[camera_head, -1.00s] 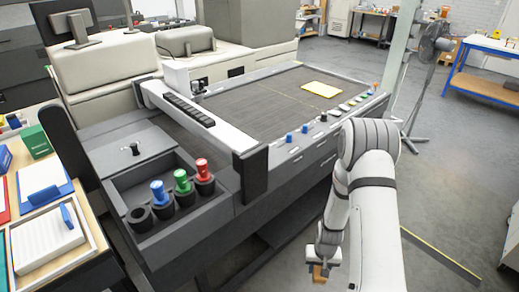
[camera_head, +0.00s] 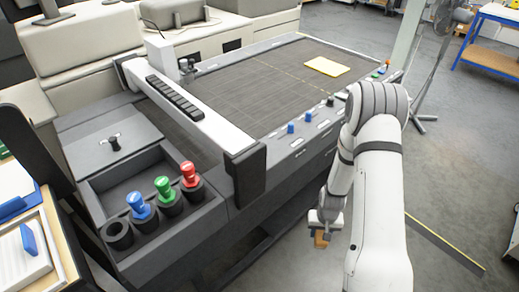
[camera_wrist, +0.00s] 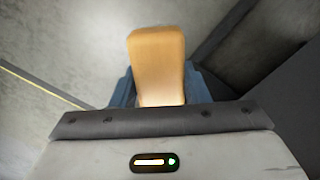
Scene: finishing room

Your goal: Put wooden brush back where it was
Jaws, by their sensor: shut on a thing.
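My gripper (camera_head: 322,232) hangs low beside the front side of the large flatbed machine, above the grey floor. It is shut on the wooden brush (camera_head: 321,241), of which only a small brown end shows below the fingers in the head view. In the wrist view the brush (camera_wrist: 156,62) is a plain light-brown wooden block with rounded corners, standing out between the blue-grey finger pads. Its bristles are not visible.
Open floor lies right.

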